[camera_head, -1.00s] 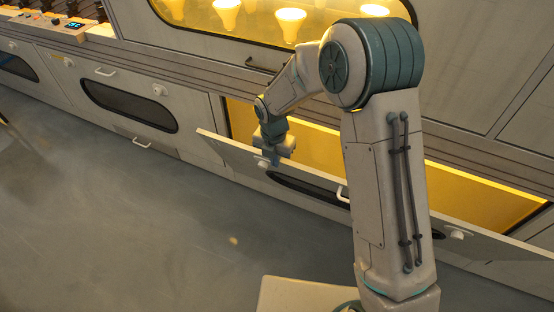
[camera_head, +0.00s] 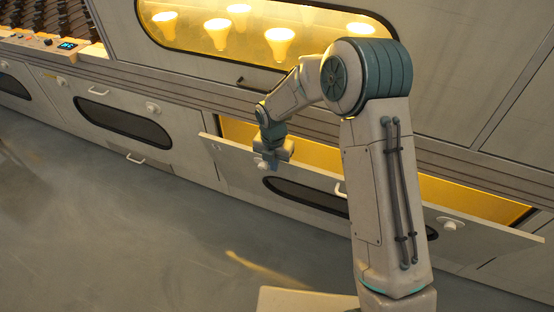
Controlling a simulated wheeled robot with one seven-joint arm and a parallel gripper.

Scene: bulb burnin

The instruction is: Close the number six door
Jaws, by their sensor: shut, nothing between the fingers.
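The door (camera_head: 228,168) is a grey drop-down panel with a dark oval window, a white handle (camera_head: 341,189) and round white knobs near its ends. It stands partly open, tilted out from the cabinet, with a yellow-lit gap (camera_head: 460,192) behind it. I cannot read a number on it. My gripper (camera_head: 266,164) is shut and empty at the outer face of the door's left part, by the left knob. Contact with the panel looks likely, but the fingertips are small and hard to make out. My arm hides part of the door's middle and right.
A neighbouring shut door (camera_head: 125,115) with its own oval window and handle is to the left. Above, a lit window (camera_head: 235,38) shows several glowing bulbs. A control panel with a blue display (camera_head: 68,45) is at upper left. The grey floor (camera_head: 120,235) in front is clear.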

